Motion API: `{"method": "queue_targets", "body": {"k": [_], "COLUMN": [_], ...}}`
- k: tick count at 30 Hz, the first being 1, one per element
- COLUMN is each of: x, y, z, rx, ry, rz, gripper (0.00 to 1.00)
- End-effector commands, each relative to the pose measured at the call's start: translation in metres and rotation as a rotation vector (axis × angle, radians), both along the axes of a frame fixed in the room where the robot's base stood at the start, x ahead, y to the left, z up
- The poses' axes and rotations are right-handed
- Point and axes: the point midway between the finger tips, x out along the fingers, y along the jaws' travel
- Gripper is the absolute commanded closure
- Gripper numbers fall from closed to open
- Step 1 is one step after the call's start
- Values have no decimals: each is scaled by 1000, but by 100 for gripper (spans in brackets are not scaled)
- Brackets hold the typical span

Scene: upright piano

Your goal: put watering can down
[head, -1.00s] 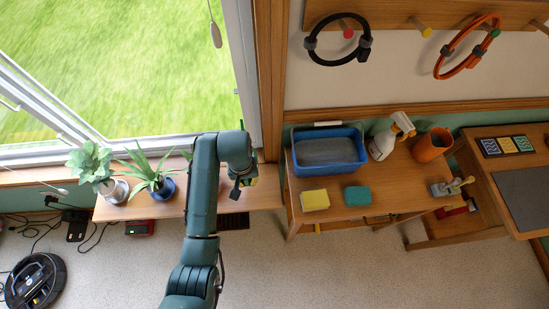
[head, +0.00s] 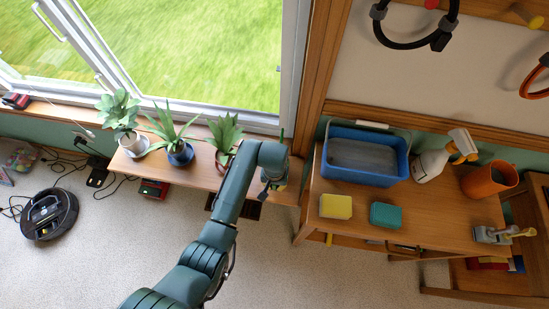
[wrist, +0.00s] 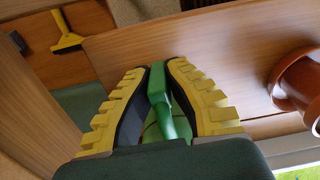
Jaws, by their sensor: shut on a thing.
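My gripper (wrist: 157,70), with yellow ridged fingers and dark pads, is shut on a green part of the watering can (wrist: 158,88). Most of the can is hidden behind the fingers and wrist. In the head view my gripper (head: 272,184) is over the right end of the low wooden bench (head: 205,176), right of the potted plants. A thin green upright piece shows just above it. The can's base is hidden, so I cannot tell whether it touches the bench.
A plant in a terracotta pot (wrist: 302,80) stands close on the right in the wrist view. A blue-potted plant (head: 180,152) and a white-potted plant (head: 124,136) stand farther left. A side table (head: 400,225) holds a blue tub (head: 365,178). A yellow squeegee (wrist: 68,42) hangs nearby.

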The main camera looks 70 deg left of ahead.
Motion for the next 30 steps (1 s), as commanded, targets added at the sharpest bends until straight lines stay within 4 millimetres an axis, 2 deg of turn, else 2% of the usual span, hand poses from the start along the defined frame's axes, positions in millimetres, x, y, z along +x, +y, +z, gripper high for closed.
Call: {"method": "queue_targets", "body": {"k": [7,8,10,11,20,23,30], "x": [1,0,0,0,0,0,0], "y": [1,0,0,0,0,0,0], "z": [-1,-2,-1,-1,2,14,74], "rx": [2,0,0,0,1,1,3], "ry": [-2,0,0,0,0,0,-1], "rz": [0,0,0,0,0,0,0], "gripper": [100,83,70,67,67,67,67]}}
